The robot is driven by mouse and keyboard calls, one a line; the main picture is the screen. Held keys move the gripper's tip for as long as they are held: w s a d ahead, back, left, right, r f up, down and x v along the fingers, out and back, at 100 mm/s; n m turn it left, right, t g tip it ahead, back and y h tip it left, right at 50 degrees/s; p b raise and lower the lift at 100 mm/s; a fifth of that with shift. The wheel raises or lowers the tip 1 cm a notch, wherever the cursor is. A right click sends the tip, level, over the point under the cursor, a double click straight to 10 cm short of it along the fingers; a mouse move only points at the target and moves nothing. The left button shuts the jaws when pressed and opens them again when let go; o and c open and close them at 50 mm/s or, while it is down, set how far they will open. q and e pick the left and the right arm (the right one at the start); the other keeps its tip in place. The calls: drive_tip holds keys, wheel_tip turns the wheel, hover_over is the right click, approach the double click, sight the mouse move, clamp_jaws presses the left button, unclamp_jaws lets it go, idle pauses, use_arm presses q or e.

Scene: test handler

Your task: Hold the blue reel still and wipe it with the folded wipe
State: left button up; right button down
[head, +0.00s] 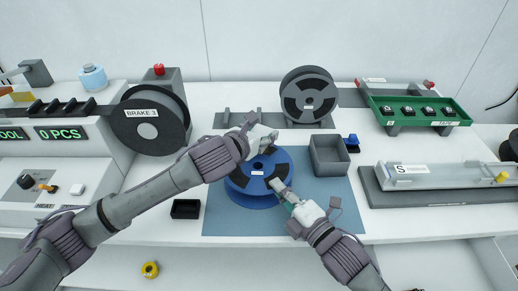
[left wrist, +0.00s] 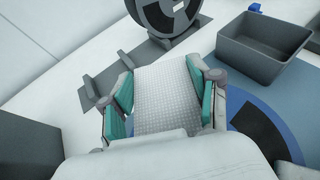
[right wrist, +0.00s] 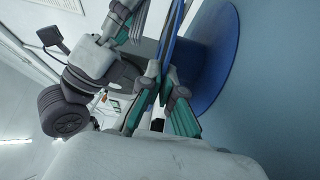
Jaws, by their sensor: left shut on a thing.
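The blue reel (head: 242,184) lies flat on the blue mat, with dark windows and a small white label on its top. My left gripper (head: 264,143) is over the reel's far edge. In the left wrist view it is shut on the white, textured folded wipe (left wrist: 168,98), between teal pads. Whether the wipe touches the reel I cannot tell. My right gripper (head: 284,192) is at the reel's near right edge. In the right wrist view its teal fingers (right wrist: 160,108) stand apart, one on each side of the rim of the reel (right wrist: 222,65).
A grey open bin (head: 329,168) stands right of the reel, with a small blue item (head: 351,143) beside it. A black tray (head: 186,209) is on the left. A dark reel (head: 308,97) stands behind, and a green tray (head: 418,113) is at back right. The mat's front right (head: 340,215) is clear.

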use_arm(q)
drive_tip(key=shift+f, duration=0.15)
drive_tip(key=shift+f, duration=0.6)
drive_tip(key=shift+f, duration=0.15)
drive_tip(key=shift+f, duration=0.5)
drive_tip(key=shift+f, duration=0.35)
idle(1.1)
drive_tip(key=shift+s, duration=0.15)
